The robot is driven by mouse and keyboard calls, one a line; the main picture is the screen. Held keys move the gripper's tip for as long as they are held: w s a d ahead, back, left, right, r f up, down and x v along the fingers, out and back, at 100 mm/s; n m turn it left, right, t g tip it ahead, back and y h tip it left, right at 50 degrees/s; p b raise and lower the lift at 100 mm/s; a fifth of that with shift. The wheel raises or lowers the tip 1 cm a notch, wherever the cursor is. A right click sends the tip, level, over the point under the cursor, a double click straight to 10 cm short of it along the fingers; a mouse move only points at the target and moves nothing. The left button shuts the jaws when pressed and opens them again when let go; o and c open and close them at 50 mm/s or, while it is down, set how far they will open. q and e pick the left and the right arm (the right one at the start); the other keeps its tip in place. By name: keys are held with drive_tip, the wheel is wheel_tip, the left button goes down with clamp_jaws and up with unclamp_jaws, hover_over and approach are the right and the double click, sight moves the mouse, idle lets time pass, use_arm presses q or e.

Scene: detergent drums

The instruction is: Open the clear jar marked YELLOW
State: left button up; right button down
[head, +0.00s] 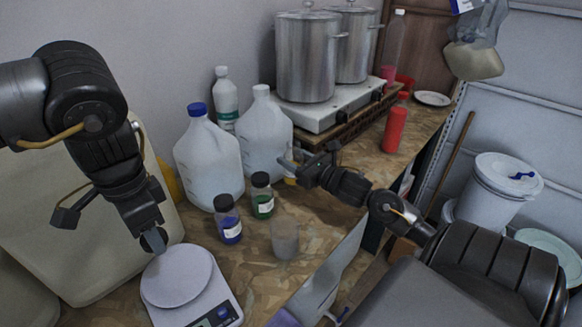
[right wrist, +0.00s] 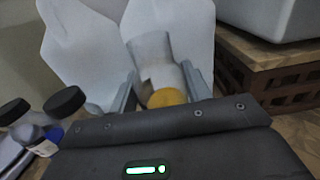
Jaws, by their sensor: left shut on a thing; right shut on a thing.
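The jar with yellow in it (head: 290,180) is mostly hidden behind my right gripper (head: 308,167) in the head view, in front of the white jugs. In the right wrist view, the jar (right wrist: 167,97) stands between the two fingers, which are shut on it. Its yellow part shows at the near end, and I see no black lid on it. My left gripper (head: 152,238) is at the far edge of the scale, pointing down. It is shut on a dark round piece that looks like a cap, mostly hidden by the fingers.
A blue jar (head: 228,222) and a green jar (head: 262,198), both black-lidded, stand between my grippers. An empty clear beaker (head: 285,238) is near the table's front edge. A white scale (head: 180,280) lies below my left gripper. Two white jugs (head: 210,160) stand behind.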

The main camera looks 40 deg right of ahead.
use_arm(q)
drive_tip(key=shift+w, duration=0.1)
use_arm(e)
drive_tip(key=shift+w+f, duration=0.15)
drive_tip(key=shift+w, duration=0.05)
use_arm(q)
drive_tip(key=shift+r, duration=0.15)
use_arm(e)
drive_tip(key=shift+w+f, duration=0.1)
drive_tip(key=shift+f, duration=0.1)
use_arm(q)
drive_tip(key=shift+r+p, duration=0.75)
drive_tip(key=shift+p, duration=0.1)
use_arm(e)
wheel_tip(320, 180, down, 3)
drive_tip(key=shift+r, duration=0.1)
drive_tip(key=shift+a+f, duration=0.1)
drive_tip(key=shift+f, duration=0.1)
use_arm(q)
drive_tip(key=shift+f, duration=0.1)
drive_tip(key=shift+f+b, duration=0.2)
drive_tip(key=shift+b, duration=0.1)
use_arm(e)
drive_tip(key=shift+f, duration=0.2)
use_arm(q)
drive_tip(key=shift+r, duration=0.1)
use_arm(e)
drive_tip(key=c, duration=0.7)
unclamp_jaws()
drive_tip(key=shift+o, duration=0.2)
